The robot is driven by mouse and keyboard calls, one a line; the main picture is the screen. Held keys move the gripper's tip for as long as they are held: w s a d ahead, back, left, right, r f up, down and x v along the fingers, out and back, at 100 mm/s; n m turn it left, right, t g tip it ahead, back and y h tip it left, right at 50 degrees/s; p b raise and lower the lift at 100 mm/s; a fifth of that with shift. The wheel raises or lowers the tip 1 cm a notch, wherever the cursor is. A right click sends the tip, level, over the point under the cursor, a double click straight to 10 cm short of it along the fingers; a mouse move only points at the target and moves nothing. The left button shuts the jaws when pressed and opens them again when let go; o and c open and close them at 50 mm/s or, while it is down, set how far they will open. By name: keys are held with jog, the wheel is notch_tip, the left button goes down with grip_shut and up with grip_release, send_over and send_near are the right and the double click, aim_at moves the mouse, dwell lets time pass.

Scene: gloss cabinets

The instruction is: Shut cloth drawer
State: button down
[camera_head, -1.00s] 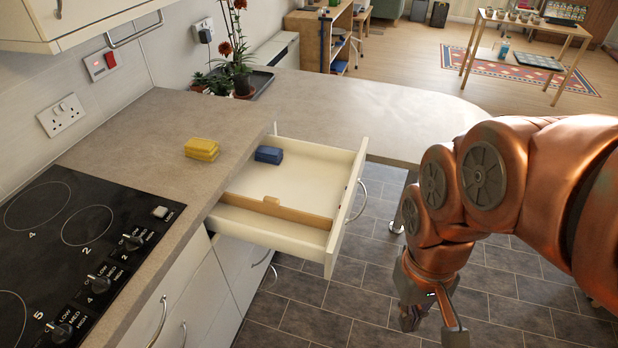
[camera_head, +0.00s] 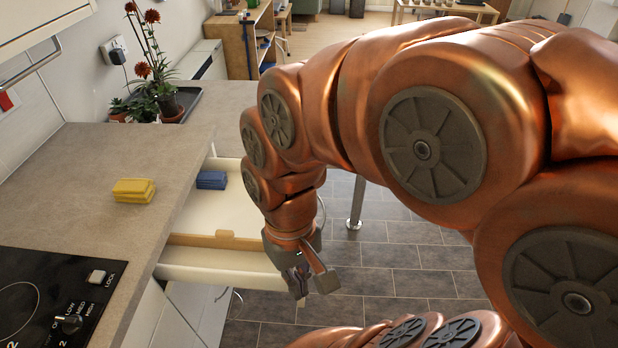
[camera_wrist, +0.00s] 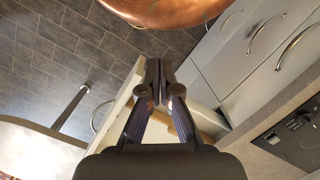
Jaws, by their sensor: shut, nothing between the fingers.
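The open drawer (camera_head: 222,262) sticks out from under the worktop, with a cream inside and a brown divider (camera_head: 215,240). A blue folded cloth (camera_head: 211,180) lies in its back part. In the wrist view the drawer (camera_wrist: 126,97) shows partly behind my gripper, with a curved handle (camera_wrist: 97,116) at its left.
A yellow folded stack (camera_head: 133,190) lies on the worktop (camera_head: 85,205), beside the black hob (camera_head: 45,300). Potted plants (camera_head: 150,95) stand at the back. A metal table leg (camera_head: 356,202) stands beyond my arm. Tiled floor (camera_head: 400,255) is open at the right.

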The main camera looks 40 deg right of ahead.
jog(key=w+f+m+y+b, duration=0.1)
jog(key=w+m+y+b, duration=0.5)
jog(key=w, duration=0.8)
jog(key=w+d+f+m+t+y+b, duration=0.2)
jog(key=w+d+f+m+t+b, duration=0.1)
jog(key=w+d+m, duration=0.55)
jog(key=d+f+m+t+b, duration=0.2)
jog(key=d+f+m, duration=0.2)
jog(key=d, duration=0.7)
jog(key=d+f+m+t+b, duration=0.25)
jog(key=d+f, duration=0.25)
jog(key=d, duration=0.5)
jog(key=d+f+m+t+b, duration=0.15)
jog(key=d+f+m, duration=0.25)
jog(key=d, duration=0.7)
jog(key=w+a+f, duration=0.4)
jog(key=w+a, duration=0.4)
jog(key=a, duration=0.2)
jog(key=shift+f+t+p, duration=0.4)
jog(key=shift+w, duration=0.15)
